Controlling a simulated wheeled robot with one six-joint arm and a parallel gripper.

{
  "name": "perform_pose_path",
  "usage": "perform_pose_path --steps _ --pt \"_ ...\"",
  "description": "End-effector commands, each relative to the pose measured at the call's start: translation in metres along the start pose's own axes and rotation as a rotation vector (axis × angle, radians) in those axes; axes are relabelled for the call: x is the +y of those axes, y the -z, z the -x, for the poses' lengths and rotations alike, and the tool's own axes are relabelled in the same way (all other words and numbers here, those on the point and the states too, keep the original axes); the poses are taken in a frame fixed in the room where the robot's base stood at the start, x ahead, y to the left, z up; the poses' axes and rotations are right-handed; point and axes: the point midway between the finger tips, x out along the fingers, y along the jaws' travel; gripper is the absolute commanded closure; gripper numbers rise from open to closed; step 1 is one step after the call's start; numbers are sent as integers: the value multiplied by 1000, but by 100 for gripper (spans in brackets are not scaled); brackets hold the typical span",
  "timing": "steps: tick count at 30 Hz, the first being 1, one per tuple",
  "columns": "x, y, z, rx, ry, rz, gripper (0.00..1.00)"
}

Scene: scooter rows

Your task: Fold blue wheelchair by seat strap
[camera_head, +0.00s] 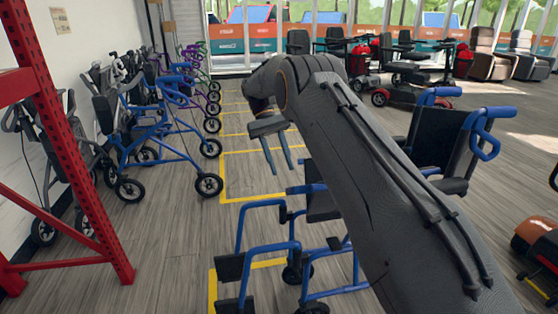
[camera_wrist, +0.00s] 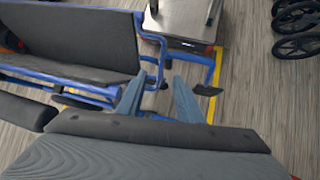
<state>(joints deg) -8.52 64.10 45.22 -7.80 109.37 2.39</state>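The blue wheelchair (camera_head: 268,204) stands unfolded in front, with a blue tube frame, black footplates and a dark seat. My arm hides its middle; its dark backrest (camera_head: 440,138) and blue push handles show right of the arm. In the wrist view a dark grey panel with blue tubes of the wheelchair (camera_wrist: 70,42) fills the upper left. My gripper (camera_head: 280,170) points down above and beyond the footrest side, fingers apart and empty. The fingers also show in the wrist view (camera_wrist: 158,78), with blue tubing and floor beyond. I cannot make out a seat strap.
Blue walkers (camera_head: 165,120) and other rollators line the left wall. A red rack post (camera_head: 75,140) stands at the near left. Red scooters (camera_head: 380,98) and armchairs (camera_head: 482,65) stand farther back.

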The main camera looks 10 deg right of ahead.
Motion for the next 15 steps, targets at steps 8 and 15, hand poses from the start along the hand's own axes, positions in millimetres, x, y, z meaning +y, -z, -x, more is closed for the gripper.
perform_pose_path --steps 8,15 --pt "0 0 16 1 0 0 67" --pt "0 0 17 1 0 0 67"
